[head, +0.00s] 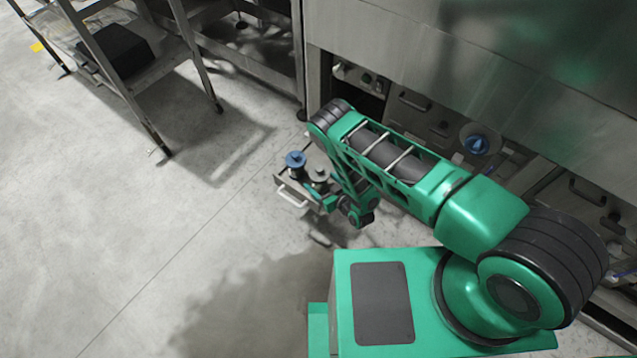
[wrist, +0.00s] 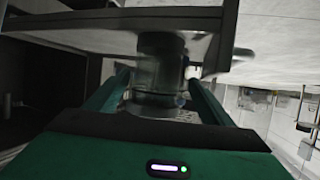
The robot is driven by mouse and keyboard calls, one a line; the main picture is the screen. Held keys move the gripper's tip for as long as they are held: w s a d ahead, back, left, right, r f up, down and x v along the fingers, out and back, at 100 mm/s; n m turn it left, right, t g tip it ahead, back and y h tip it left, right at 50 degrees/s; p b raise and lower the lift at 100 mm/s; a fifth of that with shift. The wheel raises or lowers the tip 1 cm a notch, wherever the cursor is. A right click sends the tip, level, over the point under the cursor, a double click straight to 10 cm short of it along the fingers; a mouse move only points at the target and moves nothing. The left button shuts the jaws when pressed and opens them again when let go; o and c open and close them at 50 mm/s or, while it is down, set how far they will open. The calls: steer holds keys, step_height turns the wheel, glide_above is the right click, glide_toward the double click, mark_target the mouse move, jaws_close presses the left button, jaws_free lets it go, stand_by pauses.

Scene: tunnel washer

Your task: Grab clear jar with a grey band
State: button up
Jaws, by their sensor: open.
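The clear jar with a grey band (wrist: 160,68) stands between the two fingers of my gripper (wrist: 157,84) in the wrist view. My gripper is open, with one green finger on each side of the jar; I cannot tell whether either touches it. In the head view a jar with a grey top (head: 319,174) stands at the pulled-out drawer (head: 290,197), beside a blue-topped jar (head: 296,159). My gripper (head: 316,191) is low beside the grey-topped jar, partly hidden by my arm.
The steel washer front (head: 480,70) runs along the right, with a blue knob (head: 477,145) and drawer handles. A metal rack (head: 150,75) with a dark box (head: 115,50) stands at upper left. The concrete floor at left is clear.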

steer(key=x, duration=0.5)
steer(key=shift+w, duration=0.15)
steer(key=c, duration=1.2)
